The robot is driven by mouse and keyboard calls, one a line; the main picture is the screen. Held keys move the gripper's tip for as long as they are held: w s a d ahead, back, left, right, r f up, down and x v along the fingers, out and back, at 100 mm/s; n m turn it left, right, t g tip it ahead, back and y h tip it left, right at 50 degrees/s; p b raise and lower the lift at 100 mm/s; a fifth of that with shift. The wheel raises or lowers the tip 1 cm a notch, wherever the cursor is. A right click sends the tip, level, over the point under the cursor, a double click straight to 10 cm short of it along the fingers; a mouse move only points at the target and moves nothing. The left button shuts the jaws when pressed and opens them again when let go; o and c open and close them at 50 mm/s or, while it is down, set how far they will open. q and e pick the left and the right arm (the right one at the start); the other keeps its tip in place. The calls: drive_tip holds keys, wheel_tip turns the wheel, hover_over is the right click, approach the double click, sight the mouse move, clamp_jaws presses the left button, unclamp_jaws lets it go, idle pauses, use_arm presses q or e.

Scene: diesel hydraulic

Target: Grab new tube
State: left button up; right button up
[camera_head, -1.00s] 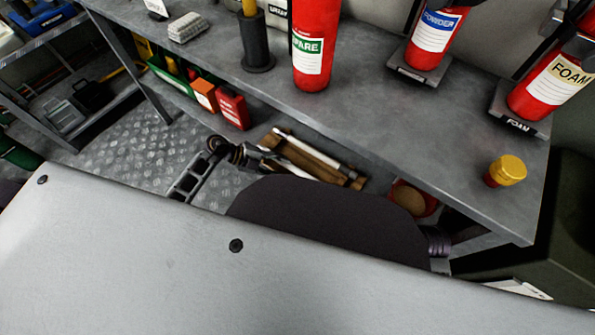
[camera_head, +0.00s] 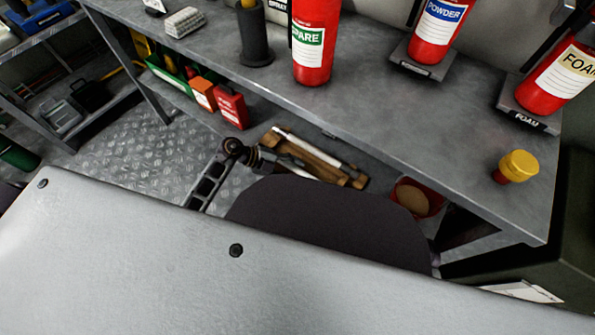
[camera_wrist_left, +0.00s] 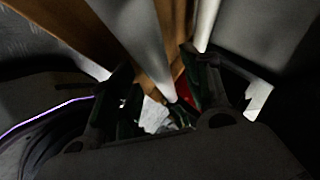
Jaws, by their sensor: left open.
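White tubes lie on a brown wooden rack (camera_head: 328,171) on the floor under the bench. One white tube (camera_head: 312,152) lies along its far side; a second pale tube shows nearer, partly behind my gripper and a dark rounded panel. My left gripper (camera_head: 279,161) is at the rack's left end, small and dark. In the left wrist view its open fingers (camera_wrist_left: 160,80) stand either side of a white tube (camera_wrist_left: 147,38), which runs down between them. Another white tube (camera_wrist_left: 206,22) passes at the right. Whether the fingers touch the tube is too dark to tell. My right gripper is not in view.
The grey bench (camera_head: 400,115) overhangs the rack. It carries red extinguishers (camera_head: 317,45) and a yellow-capped item (camera_head: 517,166). A red bucket (camera_head: 418,198) stands right of the rack, and red and orange containers (camera_head: 232,107) are at its left. Checker-plate floor (camera_head: 130,150) is clear at left.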

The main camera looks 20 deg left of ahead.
sight(292, 170)
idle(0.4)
use_arm(q)
clamp_jaws()
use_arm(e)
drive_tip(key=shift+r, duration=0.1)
use_arm(q)
drive_tip(key=shift+r, duration=0.35)
wheel_tip(292, 170, up, 9)
drive_tip(key=p, duration=0.4)
drive_tip(key=shift+r+p, duration=0.15)
drive_tip(key=shift+p, duration=0.15)
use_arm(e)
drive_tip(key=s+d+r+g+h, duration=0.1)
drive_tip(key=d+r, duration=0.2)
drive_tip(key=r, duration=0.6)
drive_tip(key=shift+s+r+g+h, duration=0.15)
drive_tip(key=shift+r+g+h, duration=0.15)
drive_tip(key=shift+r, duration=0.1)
